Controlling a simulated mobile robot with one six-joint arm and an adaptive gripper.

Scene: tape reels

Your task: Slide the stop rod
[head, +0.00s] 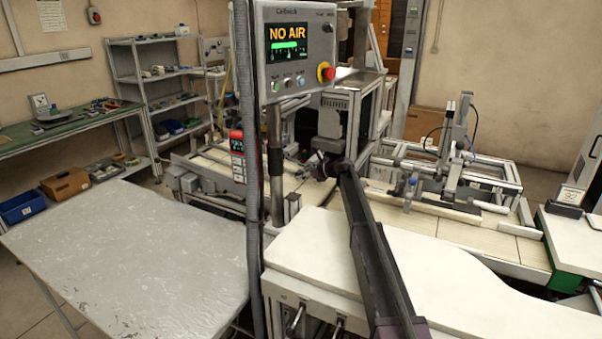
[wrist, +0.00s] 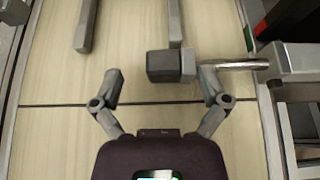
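In the wrist view a shiny metal rod (wrist: 240,66), seemingly the stop rod, runs sideways from a grey fixture at the right. In line with its left end is a dark grey block (wrist: 163,67) with a lighter grey collar. My gripper (wrist: 160,75) is open, its two fingers well apart. The block appears between the fingertips with gaps on both sides, and the right fingertip overlaps the near end of the rod. I cannot tell the height difference. In the head view my gripper (head: 328,166) is low over the conveyor, and the rod cannot be made out there.
The pale slatted conveyor (wrist: 60,140) lies below, with grey bars (wrist: 87,25) above it. A control panel (head: 298,50) reading "NO AIR" hangs on a post. A metal gantry (head: 450,150) stands right of my arm. A white worktop (head: 300,250) is in front.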

